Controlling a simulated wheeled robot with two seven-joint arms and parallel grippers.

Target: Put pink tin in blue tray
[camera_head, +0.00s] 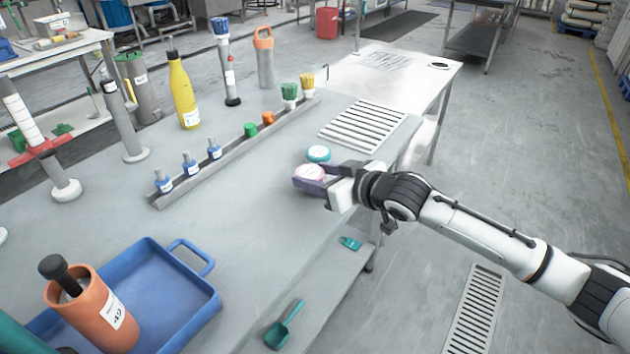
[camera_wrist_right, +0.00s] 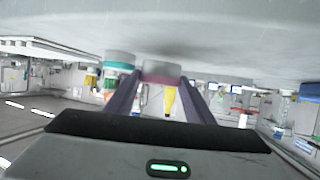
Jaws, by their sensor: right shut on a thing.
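The pink tin (camera_head: 308,172) is at the right side of the grey table, low against the tabletop; I cannot tell whether it still touches it. My right gripper (camera_head: 313,181), with purple fingers, is shut on it from the right. In the right wrist view the pink tin (camera_wrist_right: 161,70) sits between the two fingers. The blue tray (camera_head: 196,318) lies on the table at the lower left and holds an orange container (camera_head: 100,312) with a dark-topped thing in it. My left gripper is not in view.
A teal-lidded tin (camera_head: 318,153) stands just behind the pink one. A grey rack (camera_head: 228,157) with several small bottles and brushes runs across the table behind. The tabletop between tin and tray is mostly clear.

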